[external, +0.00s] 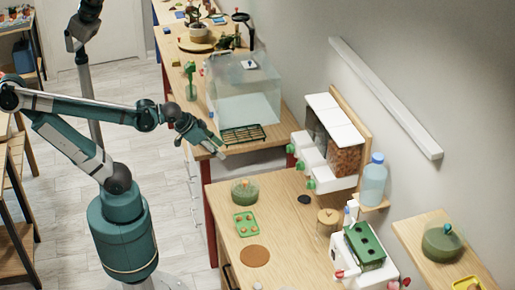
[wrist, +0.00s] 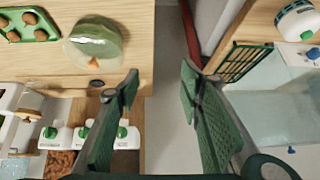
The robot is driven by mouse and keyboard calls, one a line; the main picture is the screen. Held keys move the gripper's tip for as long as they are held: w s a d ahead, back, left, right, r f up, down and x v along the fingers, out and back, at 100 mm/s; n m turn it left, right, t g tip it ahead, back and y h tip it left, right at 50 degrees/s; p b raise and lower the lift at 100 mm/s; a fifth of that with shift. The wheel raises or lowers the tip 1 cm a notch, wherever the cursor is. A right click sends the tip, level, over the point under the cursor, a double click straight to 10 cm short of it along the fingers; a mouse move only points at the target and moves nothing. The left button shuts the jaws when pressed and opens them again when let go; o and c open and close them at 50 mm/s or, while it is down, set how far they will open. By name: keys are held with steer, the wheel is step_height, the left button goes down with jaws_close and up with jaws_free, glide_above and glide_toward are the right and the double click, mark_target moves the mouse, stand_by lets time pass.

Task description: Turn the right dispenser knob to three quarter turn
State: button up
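A white dispenser (external: 337,182) with three green knobs stands against the wall on the wooden bench. Seen from its knob side, its right knob (external: 311,184) is the one lowest in the external view. The middle knob (external: 300,166) and left knob (external: 290,149) are above it. In the wrist view the knobs run along the lower left, and the right knob (wrist: 48,132) is leftmost. Their turn angles are too small to tell. My gripper (external: 217,147) is open and empty, to the left of the dispenser and apart from it. Its spread green fingers (wrist: 160,86) show in the wrist view.
A clear tank (external: 245,90) and a dark green rack (external: 244,134) are beyond my gripper. A green pot (external: 245,191) and a green tray (external: 246,224) stand on the bench left of the dispenser. A blue-capped bottle (external: 374,180) stands at its right.

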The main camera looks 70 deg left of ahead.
steer(key=w+d+t+y, duration=0.2)
steer(key=w+d, duration=0.2)
steer(key=w, duration=0.6)
steer(key=t+h+p, duration=0.1)
steer(key=t+h, duration=0.2)
steer(key=t, duration=0.6)
glide_toward(311, 185)
steer(key=shift+w+a+f, duration=0.1)
steer(key=shift+w+a, duration=0.2)
steer(key=shift+a, duration=0.05)
steer(key=shift+w, duration=0.15)
steer(key=w+b, duration=0.1)
steer(key=w, duration=0.6)
steer(key=shift+w, duration=0.25)
steer(key=c, duration=0.9)
